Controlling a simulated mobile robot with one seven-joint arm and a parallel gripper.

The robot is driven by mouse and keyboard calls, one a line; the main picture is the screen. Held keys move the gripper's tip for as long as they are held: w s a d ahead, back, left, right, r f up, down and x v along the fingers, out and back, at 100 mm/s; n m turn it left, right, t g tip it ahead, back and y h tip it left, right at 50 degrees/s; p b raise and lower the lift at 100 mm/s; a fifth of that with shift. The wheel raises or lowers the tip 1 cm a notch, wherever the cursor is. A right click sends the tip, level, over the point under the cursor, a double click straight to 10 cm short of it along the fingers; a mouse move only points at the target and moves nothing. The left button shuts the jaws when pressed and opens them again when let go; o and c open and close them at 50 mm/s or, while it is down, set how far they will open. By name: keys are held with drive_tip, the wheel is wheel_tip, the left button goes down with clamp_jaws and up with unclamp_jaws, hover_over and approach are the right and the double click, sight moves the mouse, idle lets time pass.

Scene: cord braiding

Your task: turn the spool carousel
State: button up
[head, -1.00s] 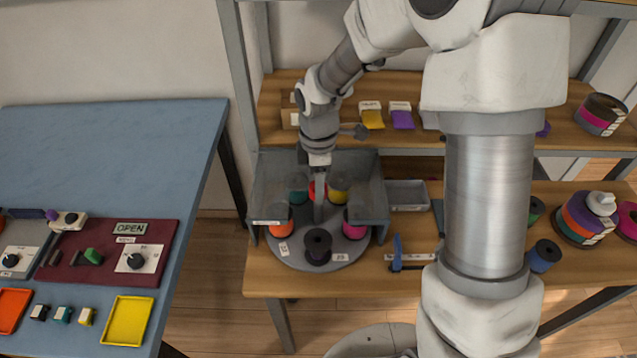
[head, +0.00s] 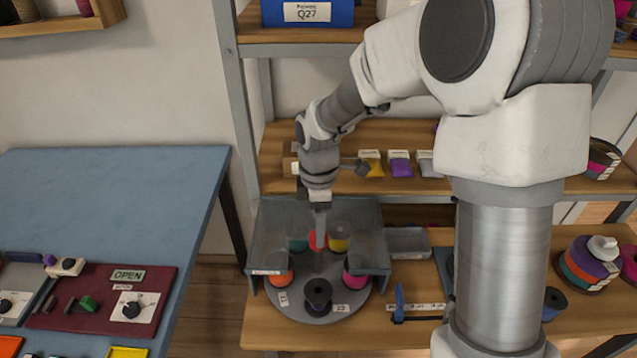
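The spool carousel (head: 285,303) is a grey round disc on the wooden shelf, partly inside a grey open-fronted housing (head: 262,240). Around it stand an orange spool (head: 279,275), a teal spool (head: 298,244), a red spool (head: 313,240), a yellow spool (head: 340,238), a pink spool (head: 355,279) and a dark spool (head: 318,294) at the front. Number tags sit on the front rim. My gripper (head: 320,228) points down over the carousel's middle, in front of the red spool. Its fingertips blend with the grey centre, so contact and opening are unclear.
A grey tray (head: 407,242) and a blue upright piece (head: 400,298) stand right of the carousel. Stacked spools (head: 588,265) are farther right. A shelf with coloured packets (head: 400,166) is above. A blue table (head: 110,200) with a control panel (head: 95,295) is at left.

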wheel_tip(320, 180, up, 14)
drive_tip(key=p, duration=0.1)
drive_tip(key=shift+f, duration=0.15)
idle(0.3)
drive_tip(key=s+d+r+m+t, duration=0.2)
drive_tip(key=s+d+m, duration=0.4)
drive_tip(key=s+m, duration=0.3)
drive_tip(key=s+d+r+m+t, duration=0.3)
drive_tip(key=s+d+m, duration=0.3)
drive_tip(key=s+m, duration=0.3)
drive_tip(key=shift+s+d+r+m+t, duration=0.15)
drive_tip(key=shift+s+r+m+t, duration=0.15)
drive_tip(key=shift+r, duration=0.2)
